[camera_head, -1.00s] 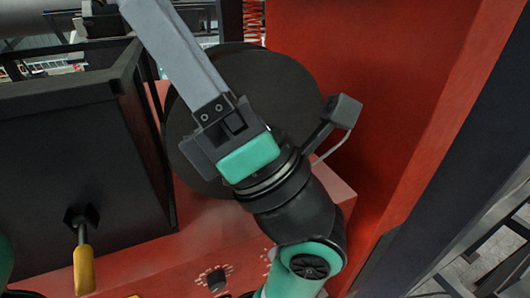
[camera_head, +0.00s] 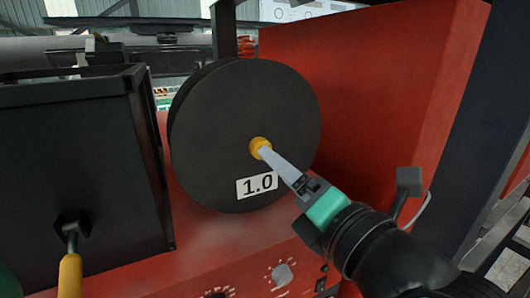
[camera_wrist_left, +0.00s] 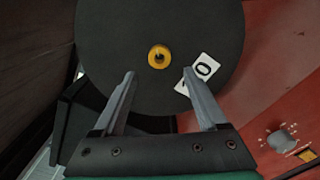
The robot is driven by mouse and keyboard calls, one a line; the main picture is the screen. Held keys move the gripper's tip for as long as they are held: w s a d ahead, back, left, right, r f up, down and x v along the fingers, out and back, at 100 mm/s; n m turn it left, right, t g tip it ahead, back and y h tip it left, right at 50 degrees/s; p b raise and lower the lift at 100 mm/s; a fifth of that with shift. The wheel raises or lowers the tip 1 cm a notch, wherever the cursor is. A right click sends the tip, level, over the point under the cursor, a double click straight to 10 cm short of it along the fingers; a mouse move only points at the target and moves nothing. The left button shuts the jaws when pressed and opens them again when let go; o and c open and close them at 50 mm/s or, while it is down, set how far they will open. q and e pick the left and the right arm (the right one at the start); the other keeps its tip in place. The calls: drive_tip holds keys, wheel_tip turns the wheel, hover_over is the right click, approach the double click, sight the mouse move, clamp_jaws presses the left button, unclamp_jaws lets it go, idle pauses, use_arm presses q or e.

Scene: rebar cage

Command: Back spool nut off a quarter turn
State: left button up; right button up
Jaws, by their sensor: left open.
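The black spool (camera_head: 225,120) stands upright against the red machine, with a white "1.0" label (camera_head: 257,185) on its face. The yellow spool nut (camera_head: 259,147) sits at its centre and also shows in the left wrist view (camera_wrist_left: 159,57). My left gripper (camera_head: 264,153) points at the nut from the lower right in the head view. In the left wrist view its two grey fingers (camera_wrist_left: 158,73) are apart and empty, with the nut centred just beyond the tips. I cannot tell the exact gap. My right gripper is not in view.
A black open-topped box (camera_head: 75,170) stands left of the spool, with a yellow handle (camera_head: 70,275) below it. A red panel (camera_head: 390,90) rises close on the right. Knobs (camera_head: 281,274) sit on the red front below the spool.

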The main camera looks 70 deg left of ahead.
use_arm(q)
drive_tip(key=a, duration=0.6)
drive_tip(key=shift+s+a+p, duration=0.2)
drive_tip(key=shift+s+p, duration=0.2)
drive_tip(key=shift+p, duration=0.05)
drive_tip(key=shift+c, duration=0.3)
clamp_jaws()
